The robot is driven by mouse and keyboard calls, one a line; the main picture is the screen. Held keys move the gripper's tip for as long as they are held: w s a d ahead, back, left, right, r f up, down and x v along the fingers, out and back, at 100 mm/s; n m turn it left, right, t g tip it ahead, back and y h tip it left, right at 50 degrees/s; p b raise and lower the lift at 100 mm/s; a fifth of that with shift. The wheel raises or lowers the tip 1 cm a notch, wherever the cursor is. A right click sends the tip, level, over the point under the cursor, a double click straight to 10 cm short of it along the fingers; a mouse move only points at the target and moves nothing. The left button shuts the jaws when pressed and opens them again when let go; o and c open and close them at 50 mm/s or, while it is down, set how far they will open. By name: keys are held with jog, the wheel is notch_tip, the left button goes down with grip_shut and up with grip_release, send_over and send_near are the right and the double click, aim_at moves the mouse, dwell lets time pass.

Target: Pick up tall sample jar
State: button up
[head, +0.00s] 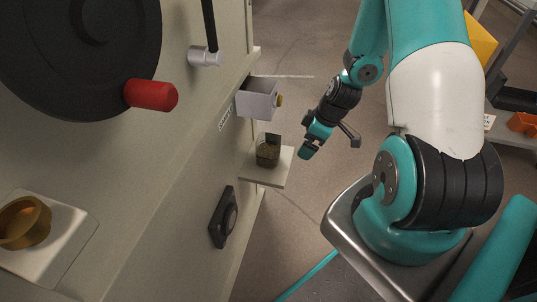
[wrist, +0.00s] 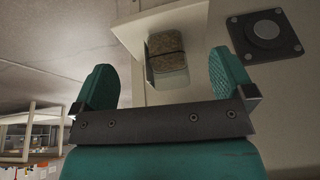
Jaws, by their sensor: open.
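The tall sample jar (head: 268,152) is a clear container with brown grainy contents, standing upright on a small pale shelf (head: 282,176) on the side of the cabinet. In the wrist view the jar (wrist: 166,52) shows upside down, with a dark line across its contents and a clear part beyond them. My gripper (head: 307,151) is to the right of the jar, apart from it. In the wrist view my gripper (wrist: 165,80) is open, with its teal fingers on either side of the jar in the picture and nothing held between them.
A grey box with a brass knob (head: 260,100) juts from the cabinet above the shelf. A dark round-centred fitting (head: 224,216) sits below it, also seen in the wrist view (wrist: 266,34). A red handle (head: 151,96) and brass cup (head: 24,222) are nearer. Open floor lies right of the shelf.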

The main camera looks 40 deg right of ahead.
notch_tip(320, 180, down, 4)
jog(key=s+d+r, duration=0.1)
jog(key=d, duration=0.1)
jog(key=b, duration=0.2)
send_near(272, 147)
jog(key=shift+n, duration=0.4)
jog(key=s+f, duration=0.1)
jog(key=s+a+f, duration=0.1)
jog(key=s+f, duration=0.1)
jog(key=shift+s+a+f, duration=0.2)
jog(key=shift+a+f, duration=0.05)
jog(key=shift+a, duration=0.05)
jog(key=shift+w+a+t+b, duration=0.3)
jog(key=shift+w+a+b, duration=0.1)
jog(key=shift+w+a, duration=0.6)
jog(key=shift+b+x, duration=0.75)
jog(key=shift+x, duration=0.8)
jog(key=shift+w+d, duration=0.1)
jog(key=c, duration=1.1)
jog(key=shift+r, duration=0.2)
